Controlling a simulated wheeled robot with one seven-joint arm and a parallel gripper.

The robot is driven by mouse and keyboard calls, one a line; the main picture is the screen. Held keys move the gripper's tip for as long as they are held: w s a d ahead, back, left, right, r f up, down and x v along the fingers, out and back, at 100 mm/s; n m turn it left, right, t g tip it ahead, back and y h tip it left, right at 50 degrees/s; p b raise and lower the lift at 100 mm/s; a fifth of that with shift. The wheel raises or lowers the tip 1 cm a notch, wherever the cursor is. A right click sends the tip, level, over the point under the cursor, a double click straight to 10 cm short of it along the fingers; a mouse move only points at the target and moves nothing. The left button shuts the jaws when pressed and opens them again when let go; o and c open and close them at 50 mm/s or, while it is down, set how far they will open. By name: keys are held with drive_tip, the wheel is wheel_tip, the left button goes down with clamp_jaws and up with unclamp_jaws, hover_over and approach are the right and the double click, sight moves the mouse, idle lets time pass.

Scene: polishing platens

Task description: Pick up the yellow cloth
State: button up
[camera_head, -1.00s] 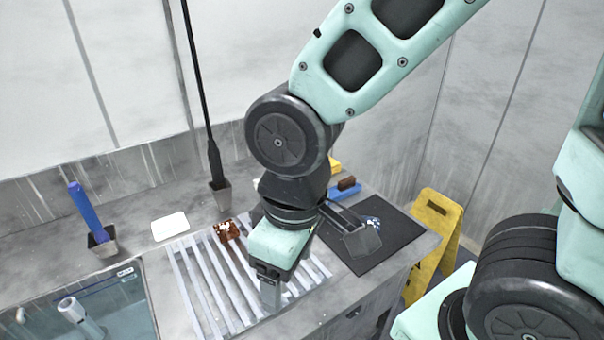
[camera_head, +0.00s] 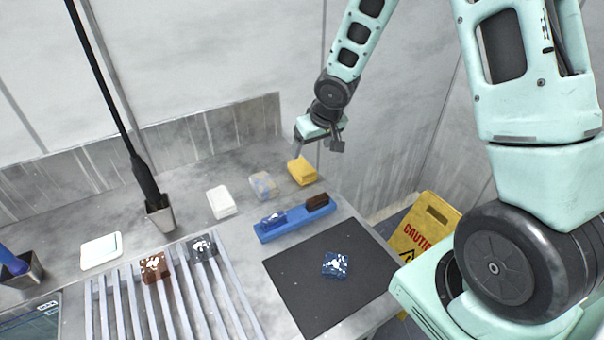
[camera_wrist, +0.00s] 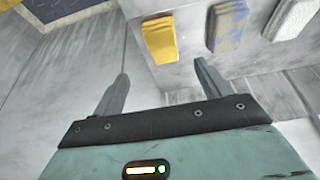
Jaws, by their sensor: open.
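The yellow cloth (camera_head: 302,171) lies folded on the grey counter near its back right corner, at the right end of a row of cloths. In the wrist view the yellow cloth (camera_wrist: 159,40) is ahead of my gripper, between and beyond the two fingers. My gripper (camera_head: 297,152) is just above and behind the cloth in the head view. In the wrist view my gripper (camera_wrist: 160,85) has its fingers spread with nothing between them. I cannot tell the exact gap between fingertips and cloth.
A blue-and-beige cloth (camera_head: 263,187) and a white cloth (camera_head: 220,202) lie left of the yellow one. A blue tray (camera_head: 285,226) and black mat (camera_head: 300,312) are in front. A slatted rack (camera_head: 118,313) is at front left. A yellow caution sign (camera_head: 424,232) stands beside the counter.

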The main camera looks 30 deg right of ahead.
hover_over(303, 167)
drive_tip(key=s, duration=0.2)
wheel_tip(303, 167, down, 5)
drive_tip(key=shift+s+d+f, duration=0.1)
drive_tip(key=shift+d, duration=0.05)
drive_tip(key=shift+a+x, duration=0.2)
drive_tip(key=shift+x, duration=2.55)
drive_tip(key=shift+c, duration=0.3)
drive_tip(key=c, duration=1)
